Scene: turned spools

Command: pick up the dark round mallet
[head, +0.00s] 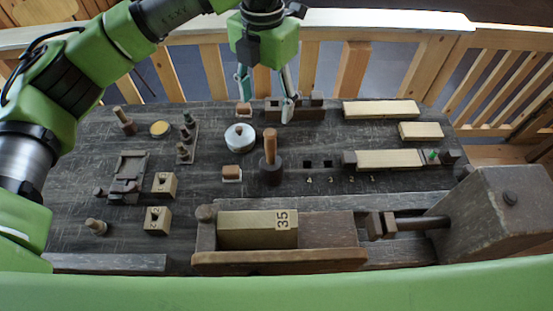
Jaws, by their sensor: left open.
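The dark round mallet (271,172) stands upright near the middle of the dark workbench (325,147). Its round dark head rests on the bench and its lighter wooden handle points up. My left gripper (266,97) is open and empty, pointing down over the back part of the bench. It appears above and behind the mallet in the picture, apart from it. My right gripper is not in view.
A white round tin (240,138) and a small block on a white base (232,173) are left of the mallet. A vise holding a block marked 35 (258,229) is in front. Pale boards (390,160) lie right. A wooden railing (353,68) runs behind.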

